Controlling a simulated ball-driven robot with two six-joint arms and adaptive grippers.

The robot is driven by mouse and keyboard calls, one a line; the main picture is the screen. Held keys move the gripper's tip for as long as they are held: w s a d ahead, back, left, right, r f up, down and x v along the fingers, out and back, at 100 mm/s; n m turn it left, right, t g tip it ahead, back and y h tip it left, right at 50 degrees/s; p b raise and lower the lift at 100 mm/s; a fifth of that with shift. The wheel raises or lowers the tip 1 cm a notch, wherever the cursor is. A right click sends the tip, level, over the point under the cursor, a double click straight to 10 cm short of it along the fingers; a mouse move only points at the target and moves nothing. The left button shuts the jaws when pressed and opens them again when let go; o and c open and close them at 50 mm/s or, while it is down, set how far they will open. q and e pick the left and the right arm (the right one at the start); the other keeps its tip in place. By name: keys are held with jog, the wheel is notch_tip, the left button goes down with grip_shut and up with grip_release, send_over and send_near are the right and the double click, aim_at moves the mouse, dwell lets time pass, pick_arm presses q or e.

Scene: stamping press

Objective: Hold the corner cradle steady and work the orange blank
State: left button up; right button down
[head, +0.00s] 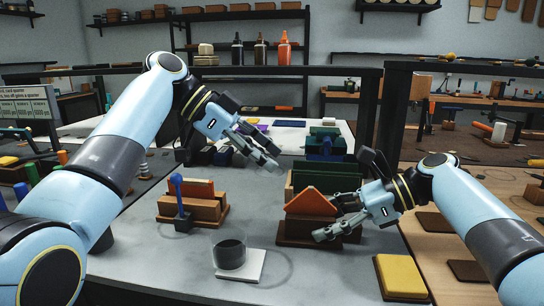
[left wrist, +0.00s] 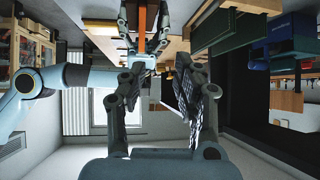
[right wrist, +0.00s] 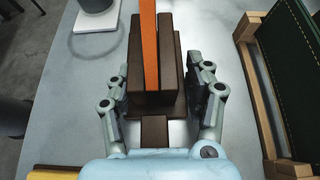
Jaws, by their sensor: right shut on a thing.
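The orange blank (head: 311,202) stands with its pointed corner up in the brown corner cradle (head: 296,228) on the grey table. In the right wrist view the blank (right wrist: 150,45) is a thin upright sheet in the slot of the cradle (right wrist: 152,98). My right gripper (head: 328,216) is shut on the cradle, one finger on each side. My left gripper (head: 272,157) is open and empty in the air, behind and above the blank, touching nothing. In the left wrist view its fingers (left wrist: 162,95) are apart, with the blank (left wrist: 142,16) beyond them at the top.
A wooden holder (head: 204,208) with orange and brown sheets and a blue-handled tool (head: 178,200) stand to the left. A dark cup (head: 231,253) on a white coaster (head: 247,270) stands in front. Green sheets (head: 315,172) in a rack stand behind the cradle. A yellow pad (head: 401,276) lies front right.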

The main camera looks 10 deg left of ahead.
aim_at(308, 188)
pick_arm(q)
jog(key=shift+s+d+m+g, duration=0.7)
jog(key=shift+s+d+g, duration=0.1)
jog(key=shift+d, duration=0.3)
jog(key=x, duration=0.7)
jog(key=shift+d+f, duration=0.1)
jog(key=shift+f, duration=0.15)
jog(key=shift+c, duration=0.2)
pick_arm(e)
jog(key=shift+f, duration=0.1)
pick_arm(q)
grip_shut()
jog(key=shift+r, duration=0.2)
jog(key=shift+r, duration=0.5)
jog(key=shift+r, duration=0.1)
jog(key=shift+r, duration=3.45)
